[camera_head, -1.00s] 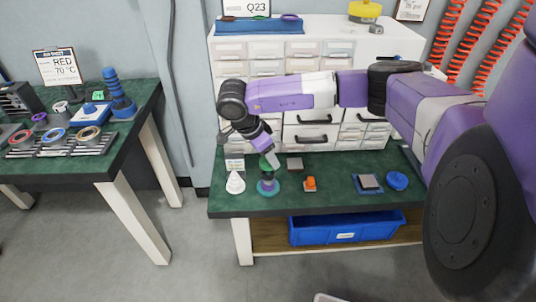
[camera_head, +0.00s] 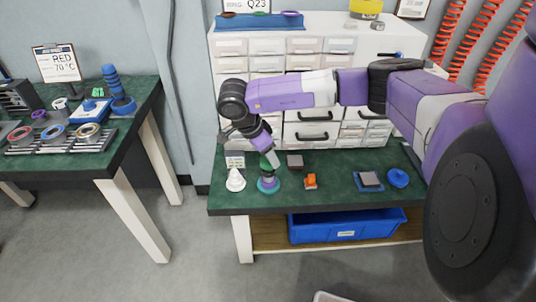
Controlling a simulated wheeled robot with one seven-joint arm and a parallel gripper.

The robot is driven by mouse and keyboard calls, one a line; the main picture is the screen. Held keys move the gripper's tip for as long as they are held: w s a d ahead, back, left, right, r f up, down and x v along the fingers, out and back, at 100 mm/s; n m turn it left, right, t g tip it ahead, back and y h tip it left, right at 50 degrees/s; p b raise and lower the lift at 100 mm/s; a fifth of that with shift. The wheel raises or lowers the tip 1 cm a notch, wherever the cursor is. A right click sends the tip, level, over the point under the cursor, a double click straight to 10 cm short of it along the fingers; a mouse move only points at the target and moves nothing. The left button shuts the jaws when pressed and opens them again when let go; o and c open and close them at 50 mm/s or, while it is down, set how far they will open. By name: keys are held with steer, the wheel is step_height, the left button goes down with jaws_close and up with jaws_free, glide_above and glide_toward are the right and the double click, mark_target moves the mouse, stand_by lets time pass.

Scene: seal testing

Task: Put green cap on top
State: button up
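The small stack stands near the front of the green bench top, with a round teal base (camera_head: 268,187) and a purple part (camera_head: 268,178) above it. The green cap (camera_head: 264,164) is directly above the purple part, beside my grey fingertip. I cannot tell whether it touches the purple part. My gripper (camera_head: 270,161) points down at the cap from above. A finger partly hides the cap, and I cannot tell whether the fingers are closed on it.
A white cone (camera_head: 235,181) stands close left of the stack. An orange part (camera_head: 311,181), a grey block (camera_head: 295,162), a blue tray (camera_head: 368,182) and a blue round part (camera_head: 398,178) lie to the right. White drawers (camera_head: 313,115) stand behind.

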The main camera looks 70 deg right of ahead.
mark_target(265, 159)
steer(key=shift+f+b, duration=1.3)
steer(key=shift+f, duration=0.55)
steer(key=o, duration=1.4)
steer(key=shift+r+p, duration=2.4)
steer(key=shift+r, duration=1.15)
steer(key=shift+f, duration=0.1)
